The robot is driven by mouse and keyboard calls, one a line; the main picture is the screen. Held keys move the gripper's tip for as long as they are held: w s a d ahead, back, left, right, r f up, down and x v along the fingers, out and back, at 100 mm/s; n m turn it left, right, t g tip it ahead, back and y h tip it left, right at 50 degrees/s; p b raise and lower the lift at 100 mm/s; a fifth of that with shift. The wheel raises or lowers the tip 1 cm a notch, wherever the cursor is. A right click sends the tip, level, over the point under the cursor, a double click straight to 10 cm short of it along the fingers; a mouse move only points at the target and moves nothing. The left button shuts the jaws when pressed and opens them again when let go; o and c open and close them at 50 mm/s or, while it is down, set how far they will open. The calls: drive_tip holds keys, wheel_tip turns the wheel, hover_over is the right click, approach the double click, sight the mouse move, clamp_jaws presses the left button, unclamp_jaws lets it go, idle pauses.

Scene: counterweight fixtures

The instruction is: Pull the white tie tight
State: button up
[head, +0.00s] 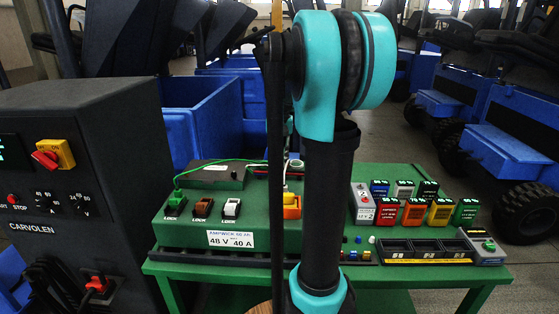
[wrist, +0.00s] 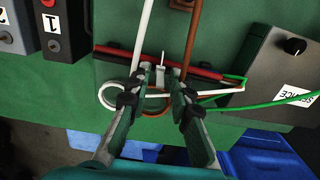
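The white tie (wrist: 162,70) shows in the wrist view as a small white piece at the cable bundle, with a thin tail pointing up the picture. The bundle's red cable (wrist: 200,72) and dark cable run across the green surface there. My gripper (wrist: 162,74) is over the bundle, its two fingertips on either side of the tie with a gap between them. I cannot tell whether either fingertip touches the tie. A white cable (wrist: 112,104) and a brown cable (wrist: 190,45) loop by the fingers. In the head view my arm hides the gripper and tie.
A block marked 1 (wrist: 54,30) stands upper left. In the head view, the green bench (head: 180,262) carries coloured blocks and switches; a dark CARVOLEN cabinet (head: 60,255) stands left.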

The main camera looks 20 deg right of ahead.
clamp_jaws()
drive_tip(key=shift+r, duration=1.25)
drive_tip(key=shift+o, duration=1.5)
unclamp_jaws()
drive_tip(key=shift+r, duration=0.1)
wheel_tip(320, 180, up, 12)
